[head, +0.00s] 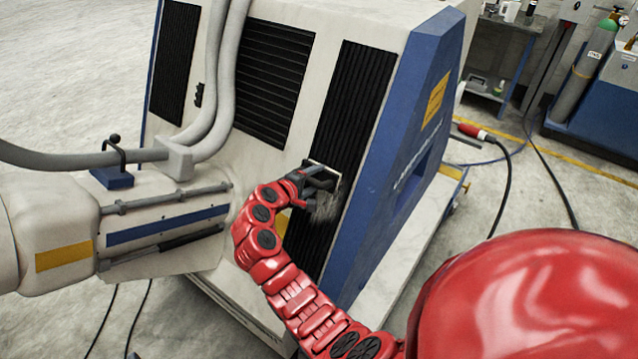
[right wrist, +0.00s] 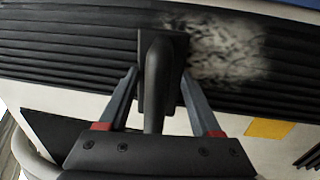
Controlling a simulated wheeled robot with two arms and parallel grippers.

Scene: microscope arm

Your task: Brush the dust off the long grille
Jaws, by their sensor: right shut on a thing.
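The long grille (head: 345,120) is a tall black slatted panel on the white machine, beside its blue edge. It fills the upper part of the right wrist view (right wrist: 60,55). A pale grey dust patch (head: 326,206) lies on its slats; it shows beside the brush in the right wrist view (right wrist: 222,50). My right gripper (head: 312,184) is shut on the dark handle of a brush (right wrist: 157,75). The brush head is at the grille, next to the dust patch; I cannot tell whether it touches. My left gripper is not in view.
Two other black grilles (head: 274,80) (head: 175,60) sit further left on the machine. Thick grey hoses (head: 222,80) run down between them. A white cylindrical arm part (head: 150,225) juts out at left. Cables (head: 505,190) lie on the floor at right.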

